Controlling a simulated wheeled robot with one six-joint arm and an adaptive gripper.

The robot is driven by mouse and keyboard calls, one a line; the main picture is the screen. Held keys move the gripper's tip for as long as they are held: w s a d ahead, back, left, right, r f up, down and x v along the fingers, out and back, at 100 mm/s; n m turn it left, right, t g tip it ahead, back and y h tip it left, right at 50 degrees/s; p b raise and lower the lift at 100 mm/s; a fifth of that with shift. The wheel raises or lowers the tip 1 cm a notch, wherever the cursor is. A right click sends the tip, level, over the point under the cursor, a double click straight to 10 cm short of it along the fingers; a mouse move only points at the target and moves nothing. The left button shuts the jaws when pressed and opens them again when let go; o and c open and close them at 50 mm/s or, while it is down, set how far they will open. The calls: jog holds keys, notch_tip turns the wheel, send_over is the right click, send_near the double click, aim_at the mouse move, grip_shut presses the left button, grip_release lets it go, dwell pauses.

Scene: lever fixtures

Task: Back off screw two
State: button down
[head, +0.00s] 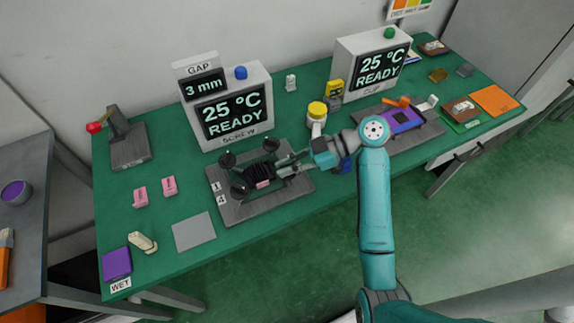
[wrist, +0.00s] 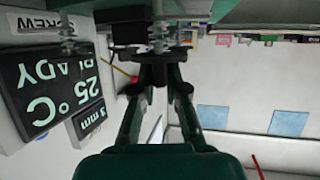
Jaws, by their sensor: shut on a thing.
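The screw fixture is a grey plate (head: 235,212) with a black block (head: 256,172) in its middle and dark round screw knobs around it. One knob (head: 227,160) is at the back left, one (head: 271,144) at the back right and one (head: 239,190) at the front left. Labels 1 and 4 show on the left edge; label 2 is not visible. My gripper (head: 282,168) comes in from the right, shut at the fixture's right side. In the wrist view its fingertips (wrist: 160,58) close on a dark knob by a spring (wrist: 158,36). I cannot read its number.
The SCREW display (head: 232,112) behind reads 25 °C READY, with GAP 3 mm above. A yellow-topped bottle (head: 316,112) stands close behind my wrist. A second fixture (head: 425,128) lies to the right. Pink blocks (head: 140,197) and a grey pad (head: 194,232) are left.

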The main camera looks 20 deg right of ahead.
jog(key=shift+f+n+g, duration=0.15)
jog(key=shift+n+g, duration=0.35)
jog(key=shift+g, duration=0.1)
jog(key=c, duration=1.2)
grip_release()
jog(key=shift+t, duration=0.3)
